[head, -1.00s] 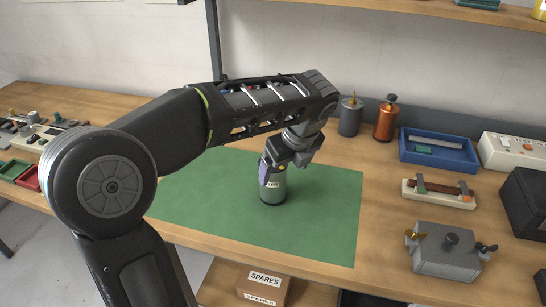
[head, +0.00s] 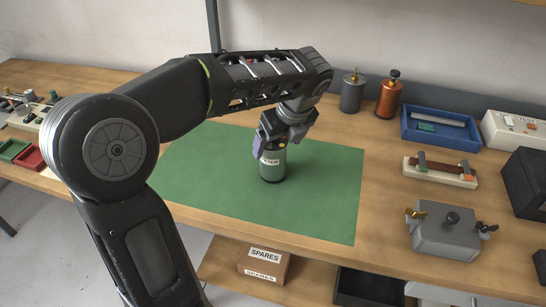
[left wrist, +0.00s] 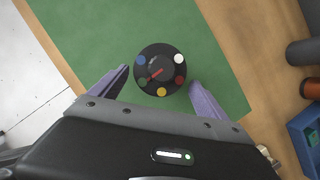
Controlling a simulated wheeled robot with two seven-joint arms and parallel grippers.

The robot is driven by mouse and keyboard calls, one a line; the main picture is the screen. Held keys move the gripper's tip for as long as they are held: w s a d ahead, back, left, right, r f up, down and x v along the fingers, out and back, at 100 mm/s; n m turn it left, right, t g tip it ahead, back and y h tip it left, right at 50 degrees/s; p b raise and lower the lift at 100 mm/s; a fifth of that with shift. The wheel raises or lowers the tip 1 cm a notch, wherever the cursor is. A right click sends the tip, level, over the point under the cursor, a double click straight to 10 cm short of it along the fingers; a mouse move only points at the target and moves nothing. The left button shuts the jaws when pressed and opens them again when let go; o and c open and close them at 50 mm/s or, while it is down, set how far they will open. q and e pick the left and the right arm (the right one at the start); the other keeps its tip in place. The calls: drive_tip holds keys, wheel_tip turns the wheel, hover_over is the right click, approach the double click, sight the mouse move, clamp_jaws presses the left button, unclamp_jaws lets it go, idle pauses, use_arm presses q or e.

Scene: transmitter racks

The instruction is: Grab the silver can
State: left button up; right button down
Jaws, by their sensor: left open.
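A grey can with a pale label and dark top (head: 272,172) stands upright on the green mat (head: 330,190). My left gripper (head: 279,146) is above it, open, with a purple-grey finger on either side of its upper part. In the left wrist view, the can's round black top with coloured dots and a red pointer (left wrist: 160,68) lies between the two spread fingers (left wrist: 160,80). Both fingers look apart from it. Another metallic grey can (head: 352,93) stands at the back of the bench, beside a copper can (head: 387,97). My right gripper is not in view.
To the right are a blue tray (head: 408,136), a white-based block with a brown bar (head: 440,178) and a grey box with knobs (head: 447,241). A SPARES carton (head: 263,265) is on the lower shelf. The mat around the can is clear.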

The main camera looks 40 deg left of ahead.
use_arm(q)
drive_tip(key=x, duration=0.5)
drive_tip(key=shift+a+f+p, duration=0.1)
drive_tip(key=shift+a+p, duration=0.05)
drive_tip(key=shift+p, duration=0.15)
drive_tip(key=shift+s, duration=0.1)
drive_tip(key=shift+c, duration=0.2)
clamp_jaws()
wheel_tip(320, 180, up, 10)
drive_tip(key=shift+r, duration=0.1)
idle(1.2)
idle(0.5)
